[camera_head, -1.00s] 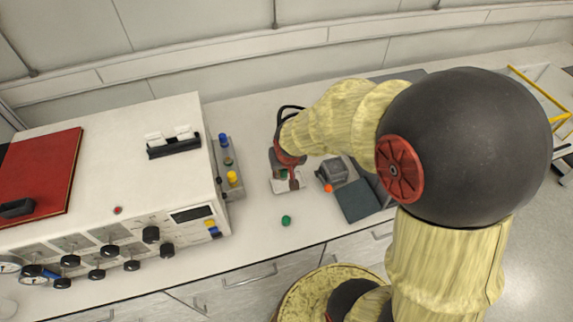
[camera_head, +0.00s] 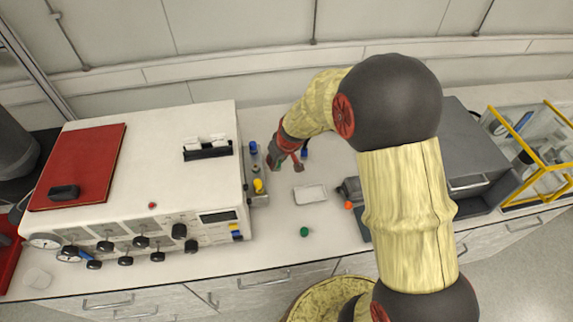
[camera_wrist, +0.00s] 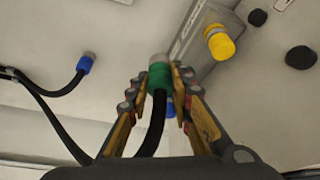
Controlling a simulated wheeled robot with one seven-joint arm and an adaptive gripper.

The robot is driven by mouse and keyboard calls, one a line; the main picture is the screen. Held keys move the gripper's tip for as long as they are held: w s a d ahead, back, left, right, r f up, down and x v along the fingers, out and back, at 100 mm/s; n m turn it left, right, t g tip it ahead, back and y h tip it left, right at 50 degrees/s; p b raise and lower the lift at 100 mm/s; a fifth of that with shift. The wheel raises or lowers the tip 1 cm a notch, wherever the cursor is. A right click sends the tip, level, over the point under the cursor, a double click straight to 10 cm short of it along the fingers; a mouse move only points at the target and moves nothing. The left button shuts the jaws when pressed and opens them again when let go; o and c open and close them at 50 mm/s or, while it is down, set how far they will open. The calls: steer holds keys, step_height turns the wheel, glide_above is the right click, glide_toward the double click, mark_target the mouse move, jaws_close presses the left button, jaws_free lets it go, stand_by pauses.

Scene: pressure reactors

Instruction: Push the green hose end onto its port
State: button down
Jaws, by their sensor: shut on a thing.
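My gripper (camera_head: 285,163) is shut on the green hose end (camera_wrist: 160,77), which sits between my fingertips (camera_wrist: 162,85). A black hose runs back from it towards my wrist. The grey port strip (camera_head: 266,200) stands along the right side of the white reactor unit, with a blue fitting (camera_head: 253,147) and a yellow fitting (camera_head: 258,185) on it. A small port (camera_head: 256,168) shows between them, just left of my gripper. In the wrist view a grey metal piece shows beyond the green end; I cannot tell whether the end touches a port.
A blue hose end (camera_wrist: 84,63) on a black hose lies on the bench. A white tray (camera_head: 310,194) and a small green piece (camera_head: 304,231) are on the bench to the right. A grey box (camera_head: 465,150) and a yellow-framed case (camera_head: 530,150) stand farther right.

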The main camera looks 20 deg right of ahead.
steer(key=w+a+r+n+g+y, duration=0.3)
steer(key=w+a+n, duration=0.3)
steer(key=n, duration=0.6)
steer(key=shift+a+r+p, duration=0.25)
steer(key=shift+r+p, duration=0.05)
steer(key=shift+r, duration=0.4)
steer(key=shift+s, duration=0.1)
steer(key=shift+f+b, duration=0.9)
steer(key=shift+f, duration=2)
steer(key=shift+b, duration=1.25)
steer(key=shift+f+b, duration=0.55)
steer(key=c, duration=1.5)
jaws_free()
